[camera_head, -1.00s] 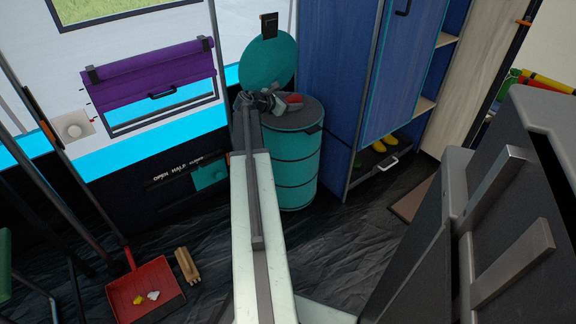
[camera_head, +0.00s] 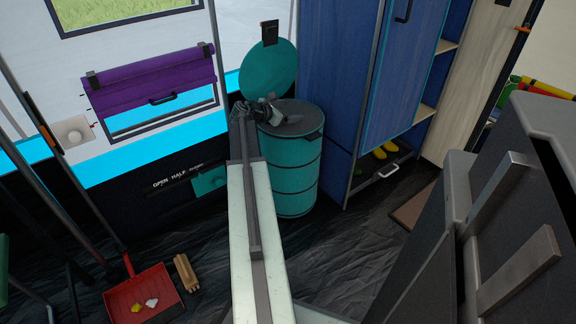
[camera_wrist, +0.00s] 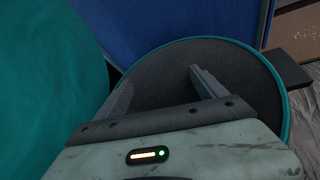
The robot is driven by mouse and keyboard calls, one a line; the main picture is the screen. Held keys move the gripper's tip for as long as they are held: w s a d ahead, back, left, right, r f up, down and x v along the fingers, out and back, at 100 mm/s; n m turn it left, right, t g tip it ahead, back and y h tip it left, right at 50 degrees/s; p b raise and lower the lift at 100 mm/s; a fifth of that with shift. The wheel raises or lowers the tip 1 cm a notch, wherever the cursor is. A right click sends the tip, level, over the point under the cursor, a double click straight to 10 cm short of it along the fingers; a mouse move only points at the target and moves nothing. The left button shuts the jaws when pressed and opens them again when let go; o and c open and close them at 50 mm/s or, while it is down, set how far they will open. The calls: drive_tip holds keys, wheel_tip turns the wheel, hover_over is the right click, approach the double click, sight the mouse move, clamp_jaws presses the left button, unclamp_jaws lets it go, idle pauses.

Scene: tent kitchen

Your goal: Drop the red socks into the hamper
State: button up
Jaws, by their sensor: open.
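The hamper (camera_head: 289,172) is a teal round drum with dark bands. Its round teal lid (camera_head: 268,68) stands raised at the back. My gripper (camera_head: 283,116) is over the hamper's top, with its fingers spread and nothing between them. The wrist view shows the two open fingers (camera_wrist: 160,82) above the hamper's dark grey round top, ringed by a teal rim (camera_wrist: 281,84). The red socks are not visible in either current view. Whether they lie inside the hamper cannot be seen.
A blue cabinet (camera_head: 325,85) stands just right of the hamper, with yellow items (camera_head: 385,150) low inside. A red dustpan (camera_head: 130,302) and a wooden block (camera_head: 186,272) lie on the dark floor at left. A purple rolled blind (camera_head: 150,78) hangs on the left wall.

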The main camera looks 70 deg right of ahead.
drive_tip(key=p+v, duration=0.1)
drive_tip(key=v, duration=0.5)
drive_tip(key=shift+p, duration=0.4)
